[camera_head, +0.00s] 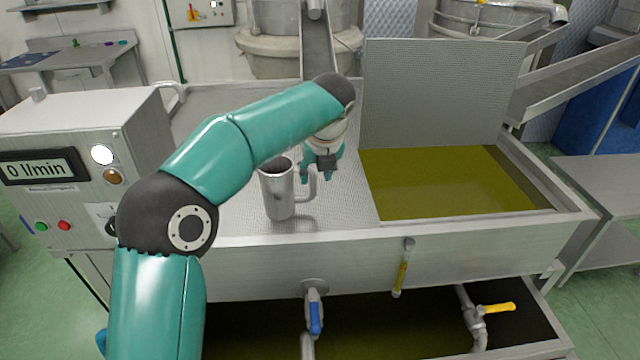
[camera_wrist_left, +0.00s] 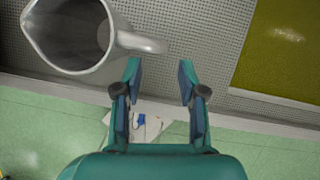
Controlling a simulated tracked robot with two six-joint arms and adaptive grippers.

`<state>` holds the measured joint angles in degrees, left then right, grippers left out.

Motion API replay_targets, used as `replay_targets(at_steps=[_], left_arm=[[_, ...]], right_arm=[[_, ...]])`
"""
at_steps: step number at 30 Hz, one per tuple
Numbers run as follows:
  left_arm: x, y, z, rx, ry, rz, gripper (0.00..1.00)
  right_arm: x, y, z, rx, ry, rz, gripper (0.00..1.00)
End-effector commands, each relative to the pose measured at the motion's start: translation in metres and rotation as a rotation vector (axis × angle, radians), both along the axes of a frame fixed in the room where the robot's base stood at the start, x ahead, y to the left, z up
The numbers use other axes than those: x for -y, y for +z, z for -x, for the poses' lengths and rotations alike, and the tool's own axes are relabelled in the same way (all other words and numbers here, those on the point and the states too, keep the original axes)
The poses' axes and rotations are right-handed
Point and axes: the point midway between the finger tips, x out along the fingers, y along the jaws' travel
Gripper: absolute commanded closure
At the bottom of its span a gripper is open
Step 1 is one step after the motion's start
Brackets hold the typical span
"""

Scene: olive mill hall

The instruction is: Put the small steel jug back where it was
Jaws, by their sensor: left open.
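The small steel jug (camera_head: 279,194) stands upright on the perforated metal deck (camera_head: 340,211), left of the oil basin, with its handle towards the right. In the left wrist view the jug (camera_wrist_left: 75,35) shows at the upper left, seen from above into its dark inside, its handle pointing right. The near finger is close to the handle's end. My right gripper is in neither view.
A basin of olive-green oil (camera_head: 450,182) lies right of the jug, with an upright perforated panel (camera_head: 440,95) behind it. A control box (camera_head: 80,150) reading 0 l/min stands at the left. The deck's front edge (camera_head: 340,241) is close to the jug.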

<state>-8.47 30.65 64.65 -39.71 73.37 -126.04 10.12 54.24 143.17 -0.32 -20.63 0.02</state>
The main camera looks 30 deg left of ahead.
Motion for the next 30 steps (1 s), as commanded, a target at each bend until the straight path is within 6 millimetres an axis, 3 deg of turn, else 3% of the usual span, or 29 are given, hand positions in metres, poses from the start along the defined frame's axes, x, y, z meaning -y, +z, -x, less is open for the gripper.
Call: replay_targets(at_steps=[3, 10, 30], left_arm=[[0.007, 0.024, 0.007, 0.004, -0.001, 0.000, 0.59], [0.015, 0.048, 0.016, 0.000, 0.000, 0.000, 0.59], [0.016, 0.052, 0.017, 0.000, -0.001, 0.000, 0.59]], right_arm=[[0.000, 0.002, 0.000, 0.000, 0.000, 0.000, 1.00], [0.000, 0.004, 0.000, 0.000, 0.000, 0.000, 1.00], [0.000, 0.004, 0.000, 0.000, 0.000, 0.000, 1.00]])
